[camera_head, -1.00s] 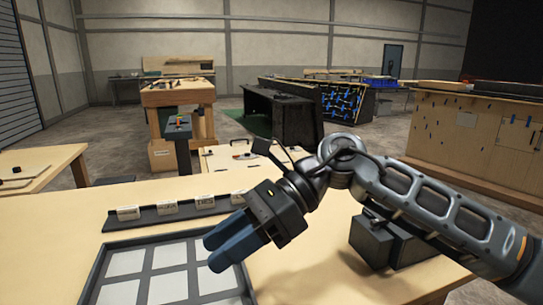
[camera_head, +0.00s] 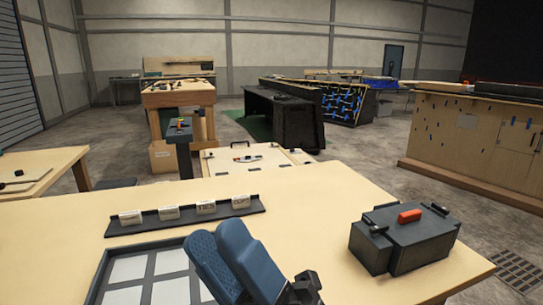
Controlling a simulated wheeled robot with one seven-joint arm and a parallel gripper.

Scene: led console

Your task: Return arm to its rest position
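My gripper (camera_head: 216,238) shows at the bottom middle, with its two blue fingers pointing up over the near table. The fingers lie side by side and partly overlap in this view, so any gap between them is hard to judge. I see nothing held at the fingertips. The rest of my arm is mostly below the picture's edge. A dark grey console box (camera_head: 425,247) with a red block-like part (camera_head: 409,216) on top stands on the right of the table, apart from my gripper.
The pale wooden table (camera_head: 310,215) holds a dark tray with white squares (camera_head: 125,268), partly hidden by my fingers. A dark rail (camera_head: 190,218) with several white labelled blocks lies behind it. The tabletop between fingers and console is clear. Other benches stand beyond.

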